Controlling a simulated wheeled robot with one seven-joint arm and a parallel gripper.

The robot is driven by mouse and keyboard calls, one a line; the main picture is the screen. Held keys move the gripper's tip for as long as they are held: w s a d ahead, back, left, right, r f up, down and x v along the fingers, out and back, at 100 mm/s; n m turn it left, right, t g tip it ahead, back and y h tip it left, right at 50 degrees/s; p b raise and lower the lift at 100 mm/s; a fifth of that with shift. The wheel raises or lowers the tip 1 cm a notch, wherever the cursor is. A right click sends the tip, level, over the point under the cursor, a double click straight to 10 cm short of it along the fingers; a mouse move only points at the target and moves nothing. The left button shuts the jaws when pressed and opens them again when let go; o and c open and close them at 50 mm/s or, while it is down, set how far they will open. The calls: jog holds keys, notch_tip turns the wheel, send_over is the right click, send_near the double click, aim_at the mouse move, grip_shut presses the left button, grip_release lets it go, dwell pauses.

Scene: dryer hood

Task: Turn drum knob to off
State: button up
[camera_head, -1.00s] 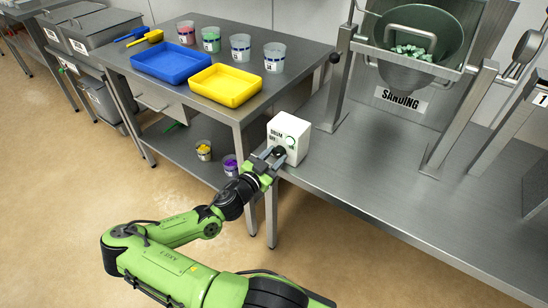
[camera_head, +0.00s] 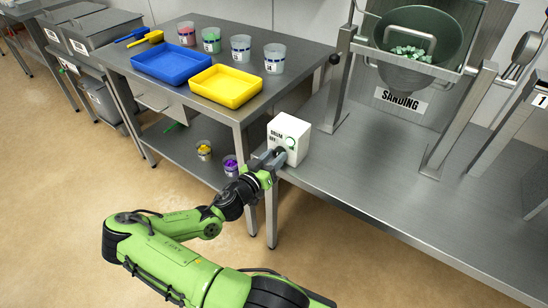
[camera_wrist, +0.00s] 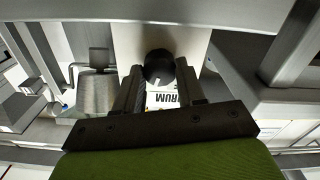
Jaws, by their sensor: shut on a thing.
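My gripper (camera_head: 273,158) reaches the lower face of the box and is shut on the knob. In the head view my fingers mostly hide the knob. In the wrist view the lettering is upside down and partly covered, so the knob's setting cannot be read.
A mixing drum (camera_head: 416,45) with greenish pieces hangs in a frame behind, above a "SANDING" sign (camera_head: 400,100). A side table holds a blue tray (camera_head: 172,65), a yellow tray (camera_head: 227,87) and several cups. The bench top (camera_head: 400,205) right of the box is clear.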

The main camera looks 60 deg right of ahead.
jog(key=n+p, duration=0.2)
jog(key=n, duration=0.4)
jog(key=n+p, duration=0.2)
jog(key=n, duration=0.4)
dwell(0.7)
jog(key=o, duration=1.1)
jog(key=shift+c, duration=0.2)
jog(key=w+a+p, duration=0.2)
jog(key=a, duration=1.3)
jog(key=shift+w+a, duration=0.25)
jog(key=shift+a, duration=0.05)
